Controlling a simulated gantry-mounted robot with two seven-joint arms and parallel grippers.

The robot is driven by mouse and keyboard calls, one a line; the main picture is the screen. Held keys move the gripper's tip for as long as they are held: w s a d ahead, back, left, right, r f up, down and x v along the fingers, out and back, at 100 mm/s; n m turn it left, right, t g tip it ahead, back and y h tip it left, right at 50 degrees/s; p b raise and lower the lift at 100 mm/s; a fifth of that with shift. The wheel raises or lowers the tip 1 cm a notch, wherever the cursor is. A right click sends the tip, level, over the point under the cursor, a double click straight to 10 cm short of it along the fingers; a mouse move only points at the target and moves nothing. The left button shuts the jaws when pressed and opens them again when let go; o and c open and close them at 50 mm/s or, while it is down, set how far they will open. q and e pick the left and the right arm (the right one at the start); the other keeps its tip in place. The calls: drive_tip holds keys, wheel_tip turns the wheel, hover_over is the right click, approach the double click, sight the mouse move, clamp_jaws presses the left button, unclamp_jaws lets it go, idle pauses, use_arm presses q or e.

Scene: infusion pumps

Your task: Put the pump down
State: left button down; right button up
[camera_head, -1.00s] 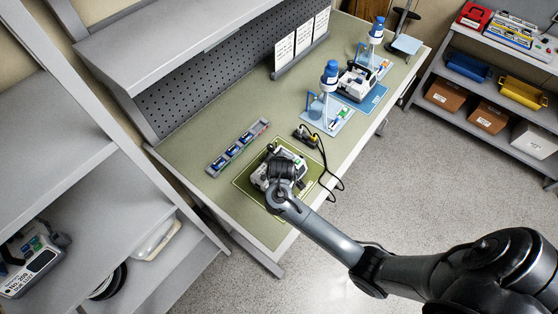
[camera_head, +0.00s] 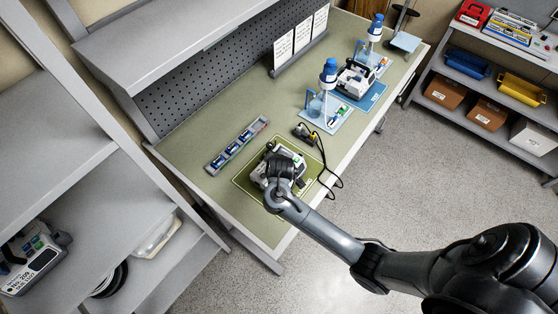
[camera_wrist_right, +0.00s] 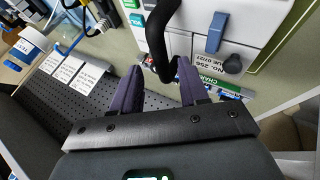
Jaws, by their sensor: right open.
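The white pump (camera_head: 260,176) rests on the green mat (camera_head: 240,180) at the near end of the bench. It also shows in the right wrist view, as a white body (camera_wrist_right: 255,20) with labels and a black handle (camera_wrist_right: 157,35). My right gripper (camera_head: 282,168) is over the pump and hides part of it. In the right wrist view the gripper's two dark fingers (camera_wrist_right: 160,68) are apart, with the end of the black handle between their tips. Whether either finger touches the handle cannot be told. My left gripper is in no view.
A narrow tray of blue-and-white items (camera_head: 237,145) lies left of the mat. A small yellow-black device with a cable (camera_head: 303,131) lies behind it. A second pump (camera_head: 357,78) stands on a blue mat farther back. Another pump (camera_head: 35,258) sits on the left shelf.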

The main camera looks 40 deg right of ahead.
drive_tip(key=p+v, duration=0.5)
drive_tip(key=v, duration=0.4)
drive_tip(key=s+a+r+g+y, duration=0.1)
drive_tip(key=s+a+r+y, duration=0.1)
drive_tip(key=s, duration=0.8)
drive_tip(key=s+a+r+m+g+y, duration=0.1)
drive_tip(key=s+a, duration=0.4)
drive_tip(key=s, duration=0.5)
drive_tip(key=shift+s+r+m+y, duration=0.25)
drive_tip(key=shift+r+y, duration=0.45)
drive_tip(key=shift+y, duration=0.4)
drive_tip(key=shift+w+a+r, duration=0.1)
wheel_tip(320, 180, up, 5)
drive_tip(key=p, duration=0.5)
drive_tip(key=shift+f, duration=0.25)
